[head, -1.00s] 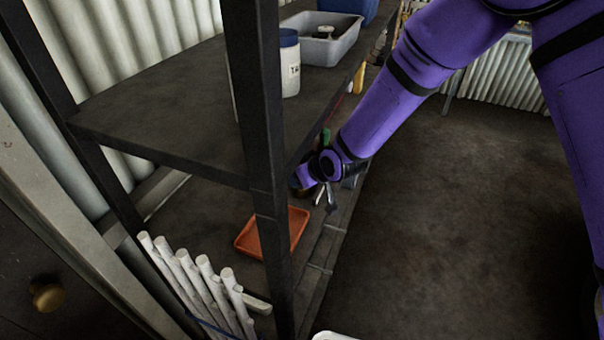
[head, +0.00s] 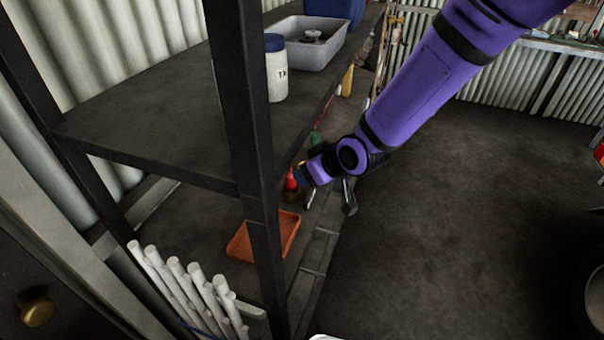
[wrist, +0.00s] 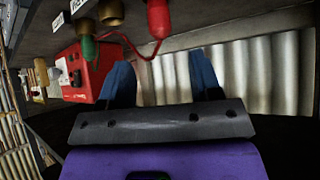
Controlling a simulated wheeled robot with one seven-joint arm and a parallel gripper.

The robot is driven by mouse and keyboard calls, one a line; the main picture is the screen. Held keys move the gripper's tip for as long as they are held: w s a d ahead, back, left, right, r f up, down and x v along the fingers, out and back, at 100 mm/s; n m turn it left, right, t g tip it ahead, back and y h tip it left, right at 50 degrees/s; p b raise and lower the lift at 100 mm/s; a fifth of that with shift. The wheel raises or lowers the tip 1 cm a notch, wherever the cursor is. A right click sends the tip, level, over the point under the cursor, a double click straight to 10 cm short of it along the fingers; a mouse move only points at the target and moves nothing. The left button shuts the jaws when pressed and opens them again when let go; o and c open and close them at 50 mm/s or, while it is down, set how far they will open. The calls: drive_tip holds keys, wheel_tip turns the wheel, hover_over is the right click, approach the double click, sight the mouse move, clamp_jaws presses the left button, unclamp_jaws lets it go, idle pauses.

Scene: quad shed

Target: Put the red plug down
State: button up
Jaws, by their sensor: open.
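The red plug (head: 291,181) stands upright on a brass-coloured fitting at the lower shelf, just left of my gripper in the head view. In the wrist view the red plug (wrist: 158,18) is at the top, with a thin red cable running from it toward a red box (wrist: 88,72). My gripper (wrist: 163,78) is open, its two blue fingers apart with nothing between them. The plug appears beyond the fingertips, apart from them. In the head view my gripper (head: 302,175) is small and partly hidden by my wrist.
A green plug (wrist: 88,48) sits in a brass fitting beside another brass fitting (wrist: 110,12). An orange tray (head: 250,245) lies on the lower shelf. A dark shelf post (head: 243,120) and the upper shelf (head: 160,125) stand close. Open floor lies right.

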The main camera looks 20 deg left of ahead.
drive_tip(key=shift+v, duration=1.15)
drive_tip(key=d+r+m+t+h, duration=0.1)
drive_tip(key=d+r+m+h, duration=0.2)
drive_tip(key=d+r, duration=0.75)
drive_tip(key=d+r+m+t+h, duration=0.1)
drive_tip(key=d+r+m+h, duration=0.1)
drive_tip(key=d+r, duration=0.9)
drive_tip(key=s+d+r+m+g+h, duration=0.1)
drive_tip(key=s+d+r+m, duration=0.3)
drive_tip(key=s+d, duration=1.6)
drive_tip(key=s+m+h, duration=0.1)
drive_tip(key=m, duration=0.1)
drive_tip(key=shift+m+g+h, duration=0.3)
drive_tip(key=shift+m, duration=0.1)
drive_tip(key=shift+w+r, duration=0.1)
